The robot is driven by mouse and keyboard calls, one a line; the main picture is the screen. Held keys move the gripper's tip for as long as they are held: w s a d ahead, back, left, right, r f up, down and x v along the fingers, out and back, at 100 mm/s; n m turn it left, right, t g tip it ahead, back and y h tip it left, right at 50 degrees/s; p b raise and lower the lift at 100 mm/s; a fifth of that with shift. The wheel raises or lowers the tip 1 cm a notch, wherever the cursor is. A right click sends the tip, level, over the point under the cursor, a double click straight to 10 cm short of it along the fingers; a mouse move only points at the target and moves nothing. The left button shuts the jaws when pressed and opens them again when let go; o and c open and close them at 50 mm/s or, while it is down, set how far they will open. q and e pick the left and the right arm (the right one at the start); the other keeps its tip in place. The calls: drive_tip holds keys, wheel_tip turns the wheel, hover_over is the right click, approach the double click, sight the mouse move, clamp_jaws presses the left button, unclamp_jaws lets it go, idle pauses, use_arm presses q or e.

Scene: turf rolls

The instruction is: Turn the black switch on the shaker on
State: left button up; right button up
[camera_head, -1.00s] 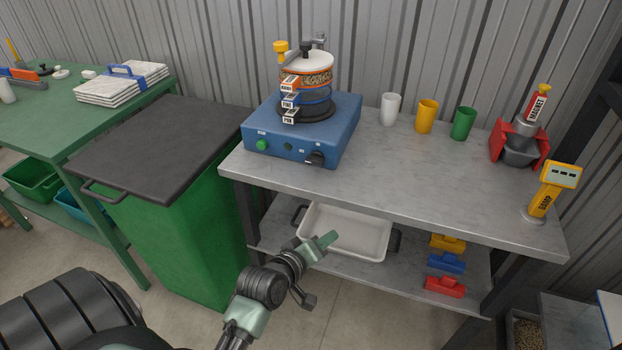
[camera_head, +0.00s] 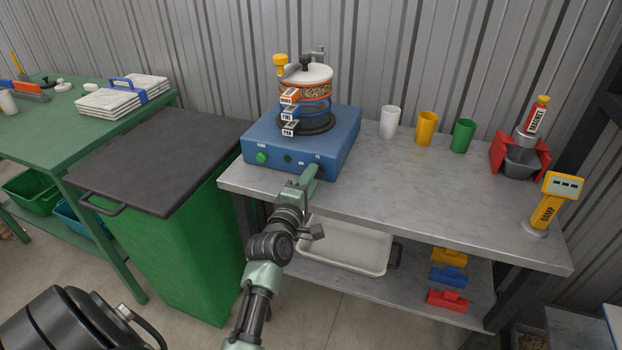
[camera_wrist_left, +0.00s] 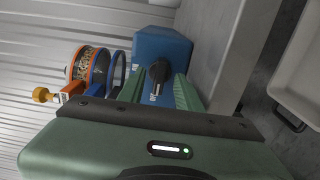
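The blue shaker (camera_head: 300,140) stands on the left end of the grey bench, carrying a stack of round sieves (camera_head: 306,98) with a white lid. A round green button (camera_head: 262,157) is on the left of its front face. The black switch (camera_wrist_left: 159,70) shows in the left wrist view on the shaker's front; in the head view my gripper hides it. My left gripper (camera_head: 309,173) is in front of the switch. In the left wrist view its two green fingers (camera_wrist_left: 160,88) are apart, one on each side of the switch; I cannot tell if they touch it. My right gripper is out of view.
The grey bench (camera_head: 400,180) holds white, yellow and green cups right of the shaker. A white tray (camera_head: 345,248) lies on its lower shelf. A green bin with a dark lid (camera_head: 165,155) stands to the left. The floor before the bench is clear.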

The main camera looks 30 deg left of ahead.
use_arm(q)
drive_tip(key=shift+w, duration=0.15)
clamp_jaws()
